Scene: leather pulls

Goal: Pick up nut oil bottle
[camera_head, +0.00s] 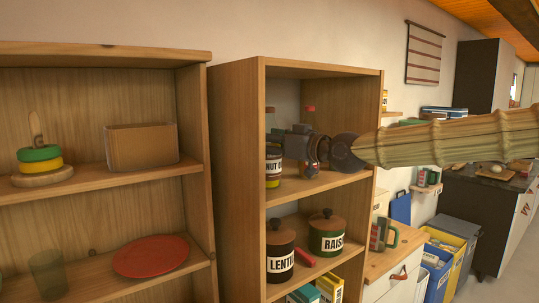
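The nut oil bottle (273,167) stands on the upper shelf of the middle wooden cabinet. Its label is partly readable as "NUT O", with yellow below it. The fingers overlap the bottle in the head view. I cannot tell whether they touch it or have closed on it.
A second red-capped bottle (308,119) stands behind my gripper. The cabinet's right side panel (376,110) is close to my arm. Jars labelled LENTIL (280,250) and RAISIN (327,233) stand on the shelf below. A brown box (141,146) is on the left shelf.

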